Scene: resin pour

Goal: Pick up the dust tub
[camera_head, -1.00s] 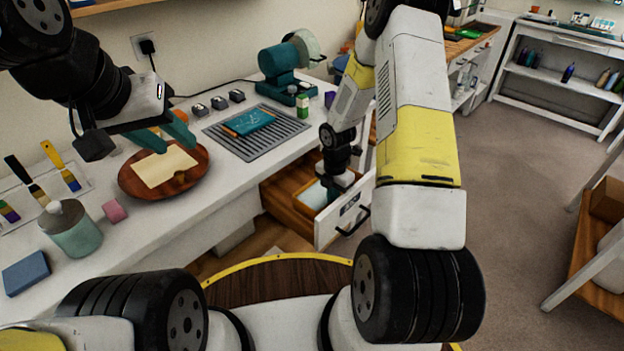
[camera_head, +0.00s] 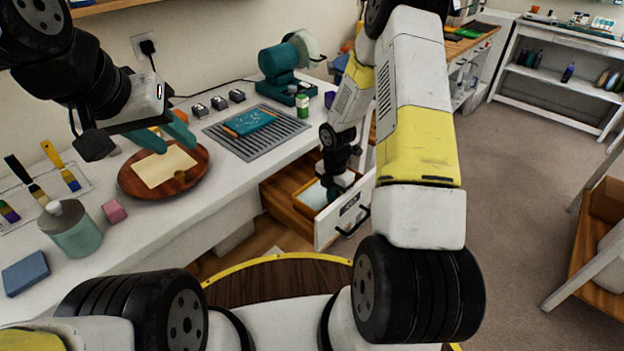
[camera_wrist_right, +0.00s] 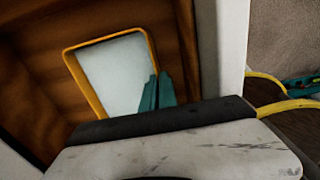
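The dust tub (camera_wrist_right: 112,75), an orange-rimmed rectangular tub with a pale whitish inside, sits in the open drawer (camera_head: 337,222). In the head view the tub (camera_head: 313,196) is partly hidden by my right arm. My right gripper (camera_wrist_right: 158,92) reaches down into the drawer, its teal fingers close together at the tub's right rim. I cannot tell whether they pinch the wall. My left gripper (camera_head: 164,136) is open and empty above a round brown plate (camera_head: 131,184) holding a cream sheet (camera_head: 165,167).
The drawer's wooden sides stand close around the tub. On the counter are a grooved mat (camera_head: 283,139) with a teal piece, a teal-and-grey machine (camera_head: 285,68), a lidded jar (camera_head: 75,232), a blue block (camera_head: 25,273) and several brushes. Open floor lies to the right.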

